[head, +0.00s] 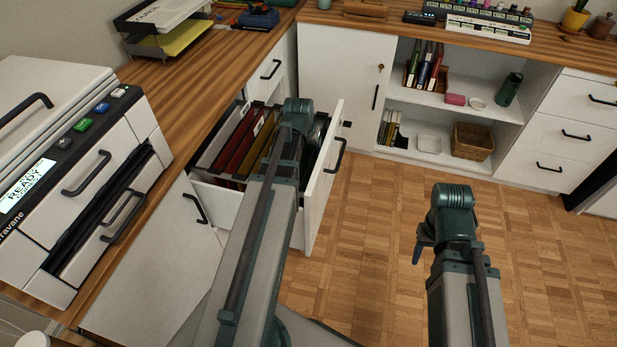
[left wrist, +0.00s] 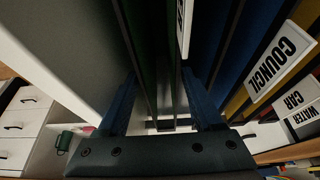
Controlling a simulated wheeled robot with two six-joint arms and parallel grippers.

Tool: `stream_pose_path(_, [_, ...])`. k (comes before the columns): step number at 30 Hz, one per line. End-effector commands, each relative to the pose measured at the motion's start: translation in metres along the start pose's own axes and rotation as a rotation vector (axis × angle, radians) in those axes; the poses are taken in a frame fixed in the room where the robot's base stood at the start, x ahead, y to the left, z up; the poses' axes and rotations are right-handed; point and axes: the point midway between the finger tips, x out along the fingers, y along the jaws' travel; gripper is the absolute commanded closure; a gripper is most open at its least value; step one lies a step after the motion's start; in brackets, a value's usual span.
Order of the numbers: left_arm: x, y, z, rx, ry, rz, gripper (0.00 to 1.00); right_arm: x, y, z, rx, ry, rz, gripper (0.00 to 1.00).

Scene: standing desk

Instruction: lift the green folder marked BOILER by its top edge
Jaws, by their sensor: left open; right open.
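Hanging folders fill an open drawer (head: 222,200) in the head view. In the left wrist view a dark green folder (left wrist: 148,60) runs down between my left gripper's fingers, with a white tab (left wrist: 184,25) beside it. That tab's lettering is cut off, so I cannot read BOILER. My left gripper (left wrist: 162,112) is open, its fingers straddling folder edges; contact cannot be told. In the head view my left arm covers the gripper's fingertips and part of the folders. My right gripper (head: 426,245) is open and empty above the floor.
Tabs marked COUNCIL (left wrist: 278,63), CAR (left wrist: 294,101) and WATER (left wrist: 303,116) sit on neighbouring folders. The drawer front (head: 325,180) stands close right of my left arm. A printer (head: 75,175) is on the left desk. The parquet floor (head: 370,230) is clear.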

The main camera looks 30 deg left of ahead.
Motion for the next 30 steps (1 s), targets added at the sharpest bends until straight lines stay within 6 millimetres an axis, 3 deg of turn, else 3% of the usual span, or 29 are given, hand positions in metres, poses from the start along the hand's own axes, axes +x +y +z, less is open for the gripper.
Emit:
stream_pose_path(3, [0.02,0.0,0.005,0.0,0.0,0.0,0.32,0.02,-0.002,-0.001,0.0,0.0,0.0,0.5])
stream_pose_path(9, [0.042,0.0,0.005,0.0,0.0,0.0,0.32,0.04,-0.004,-0.002,0.0,0.0,0.002,0.5])
stream_pose_path(18, [0.041,0.0,0.004,0.0,0.0,0.0,0.34,0.04,-0.003,-0.002,-0.001,0.0,0.002,0.5])
stream_pose_path(27, [0.041,0.0,0.004,0.0,0.0,0.0,0.88,0.04,-0.003,-0.002,0.0,0.0,0.002,0.5])
stream_pose_path(29, [0.041,0.0,0.004,0.0,0.0,0.0,0.99,0.04,-0.003,-0.002,0.0,0.0,0.002,0.5])
stream_pose_path(30, [0.041,0.0,0.004,0.0,0.0,0.0,1.0,0.04,-0.003,-0.002,0.0,0.0,0.002,0.5])
